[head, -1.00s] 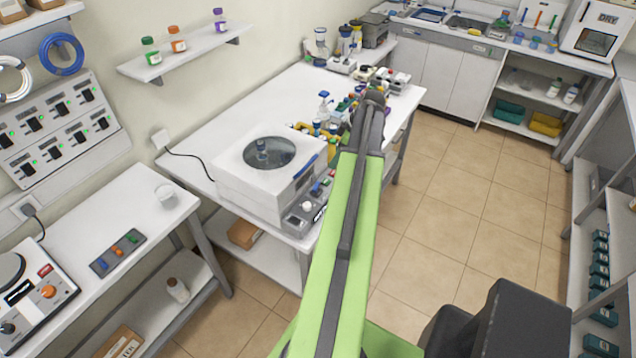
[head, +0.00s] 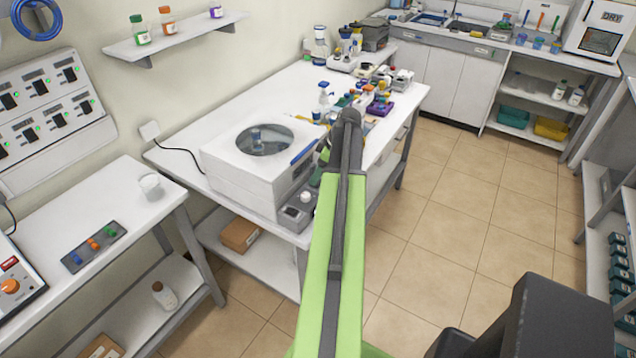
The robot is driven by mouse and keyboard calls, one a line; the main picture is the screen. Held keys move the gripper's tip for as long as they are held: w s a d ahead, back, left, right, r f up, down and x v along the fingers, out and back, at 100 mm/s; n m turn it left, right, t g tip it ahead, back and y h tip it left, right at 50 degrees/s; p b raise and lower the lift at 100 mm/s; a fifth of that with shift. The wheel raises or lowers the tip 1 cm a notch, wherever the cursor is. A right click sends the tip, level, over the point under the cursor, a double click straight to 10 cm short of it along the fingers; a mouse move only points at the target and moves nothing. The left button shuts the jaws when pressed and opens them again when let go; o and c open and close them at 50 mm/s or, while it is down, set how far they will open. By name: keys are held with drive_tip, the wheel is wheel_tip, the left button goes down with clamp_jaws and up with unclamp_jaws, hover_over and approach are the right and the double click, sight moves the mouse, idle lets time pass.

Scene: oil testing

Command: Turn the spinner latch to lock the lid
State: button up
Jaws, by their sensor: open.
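The spinner (head: 232,178) is a white box on the long bench, with its lid down. A round dark window (head: 264,140) in the lid shows a blue-topped thing inside. The blue latch (head: 303,153) is a bar along the lid's right front edge. My gripper (head: 325,150) is a small dark shape just right of the latch, at the end of my green and grey arm. It is open, mostly hidden by the arm, and seems to hold nothing. I cannot tell whether it touches the latch.
A grey control panel with a white knob (head: 306,197) juts out at the spinner's front. Bottles, including a spray bottle (head: 323,97), and a purple rack (head: 379,107) stand farther along the bench. A side table (head: 110,195) is at left. The tiled floor at right is clear.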

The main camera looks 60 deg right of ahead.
drive_tip(key=shift+w+f, duration=0.1)
drive_tip(key=shift+f, duration=0.05)
drive_tip(key=c, duration=1.4)
drive_tip(key=shift+o, duration=0.2)
drive_tip(key=shift+a+m+h, duration=0.3)
drive_tip(key=shift+m, duration=0.7)
drive_tip(key=shift+d+m, duration=0.1)
drive_tip(key=shift+m, duration=0.5)
drive_tip(key=o, duration=1.4)
drive_tip(key=shift+c, duration=0.2)
